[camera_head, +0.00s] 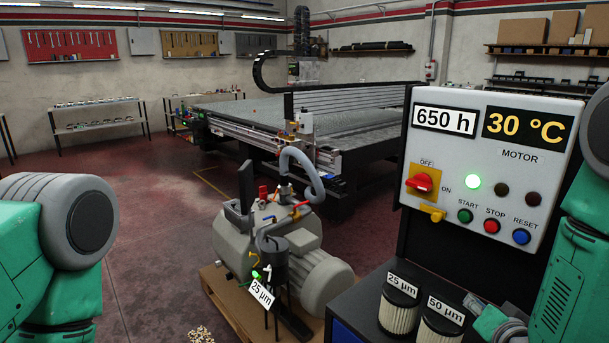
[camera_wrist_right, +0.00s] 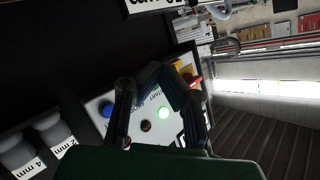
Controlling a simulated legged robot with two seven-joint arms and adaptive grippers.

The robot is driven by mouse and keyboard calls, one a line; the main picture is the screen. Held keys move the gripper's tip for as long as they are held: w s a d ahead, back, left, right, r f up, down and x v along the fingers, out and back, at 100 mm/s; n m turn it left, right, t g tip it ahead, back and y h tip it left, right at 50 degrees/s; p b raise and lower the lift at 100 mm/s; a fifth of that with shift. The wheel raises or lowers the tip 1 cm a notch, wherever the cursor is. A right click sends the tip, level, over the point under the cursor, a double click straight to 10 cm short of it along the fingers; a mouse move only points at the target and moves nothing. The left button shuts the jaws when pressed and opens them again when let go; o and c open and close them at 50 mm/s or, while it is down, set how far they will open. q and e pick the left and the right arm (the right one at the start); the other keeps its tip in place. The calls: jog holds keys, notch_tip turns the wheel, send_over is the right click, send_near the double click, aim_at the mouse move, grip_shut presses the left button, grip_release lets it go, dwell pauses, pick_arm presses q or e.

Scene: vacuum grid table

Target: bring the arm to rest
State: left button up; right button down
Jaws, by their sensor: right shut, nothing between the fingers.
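My right gripper (camera_wrist_right: 157,72) is shut with nothing between its fingers. In the wrist view its dark fingers curve together in front of the white control panel, seen tilted. My right arm (camera_head: 570,265) comes in at the right edge of the head view, beside the control panel (camera_head: 545,210); its fingers are not clear there. My left arm (camera_head: 60,225) shows at the left edge, and its gripper is out of view.
The panel has a red switch (camera_head: 420,183) and a lit green lamp (camera_head: 473,181). Two labelled filters (camera_head: 399,312) (camera_head: 441,325) stand on the dark cabinet below. A grey pump (camera_head: 265,245) sits on a wooden pallet (camera_head: 222,290). Open floor lies left of the pump.

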jog(key=s+a+f+n+g+b, duration=0.2)
jog(key=s+f+g+b, duration=0.1)
jog(key=s+f, duration=0.55)
jog(key=s+a+f+n+g+b, duration=0.2)
jog(key=s+f+g+b, duration=0.3)
jog(key=f, duration=0.7)
jog(key=s+f+n+g+b, duration=0.1)
jog(key=s+f+g, duration=0.1)
jog(key=s, duration=0.5)
jog(key=s+a+f+n+g+b, duration=0.1)
jog(key=s+f+g, duration=0.1)
jog(key=s+f, duration=0.3)
jog(key=s+a+f+n+g+y+b, duration=0.1)
jog(key=s+f, duration=0.3)
jog(key=s, duration=0.5)
jog(key=shift+s+a+f+n+g+b, duration=0.15)
jog(key=shift+a+f+n+g+b, duration=0.05)
jog(key=shift+n+g+b, duration=0.25)
